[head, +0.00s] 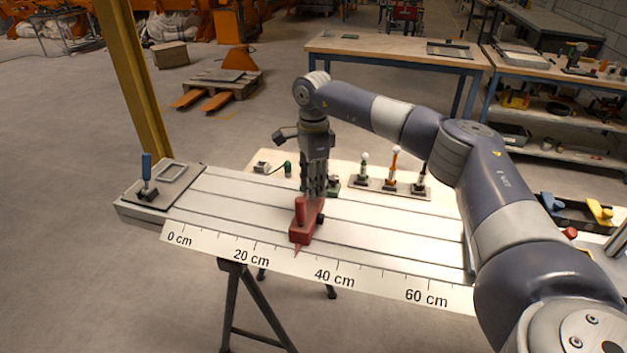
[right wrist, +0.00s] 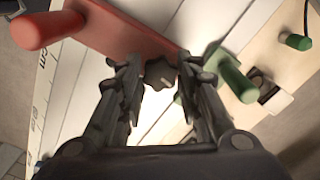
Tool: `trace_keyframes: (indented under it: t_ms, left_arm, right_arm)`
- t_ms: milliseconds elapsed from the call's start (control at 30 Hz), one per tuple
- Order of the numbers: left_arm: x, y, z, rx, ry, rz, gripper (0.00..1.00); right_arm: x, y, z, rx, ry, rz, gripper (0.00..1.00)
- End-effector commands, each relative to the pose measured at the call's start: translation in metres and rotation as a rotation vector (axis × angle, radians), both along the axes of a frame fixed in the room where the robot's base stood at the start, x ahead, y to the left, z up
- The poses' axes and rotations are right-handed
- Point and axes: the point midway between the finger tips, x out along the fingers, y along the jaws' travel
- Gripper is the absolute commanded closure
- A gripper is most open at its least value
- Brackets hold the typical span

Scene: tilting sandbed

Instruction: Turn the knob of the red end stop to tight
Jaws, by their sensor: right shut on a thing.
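The red end stop (head: 301,234) lies across the white grooved bed, its pointer about midway between the 20 and 40 cm marks. Its upright red peg stands at the near end. The red bar (right wrist: 120,32) and peg also fill the upper left of the right wrist view. My right gripper (head: 314,194) points down over the far part of the end stop. In the right wrist view its fingers are shut on the dark lobed knob (right wrist: 160,73), beside the red bar. How tight the knob is cannot be told. My left gripper is not in view.
A green piece (right wrist: 231,74) lies close to the right fingers. Behind the bed, a board (head: 385,189) holds several upright pegs. A blue-handled clamp (head: 147,172) stands at the bed's left end. The scale strip (head: 250,259) runs along the near edge. The left half of the bed is clear.

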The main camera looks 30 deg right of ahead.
Motion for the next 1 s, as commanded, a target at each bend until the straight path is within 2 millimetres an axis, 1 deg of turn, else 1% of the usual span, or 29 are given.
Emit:
trace_keyframes:
  t_ms: [200,1000]
  left_arm:
    - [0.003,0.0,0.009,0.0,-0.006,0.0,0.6]
    - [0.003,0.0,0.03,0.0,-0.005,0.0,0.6]
  right_arm:
    - [0.0,0.001,0.002,0.002,0.0,-0.191,0.92]
    - [0.001,0.0,0.002,0.001,-0.001,-0.952,0.92]
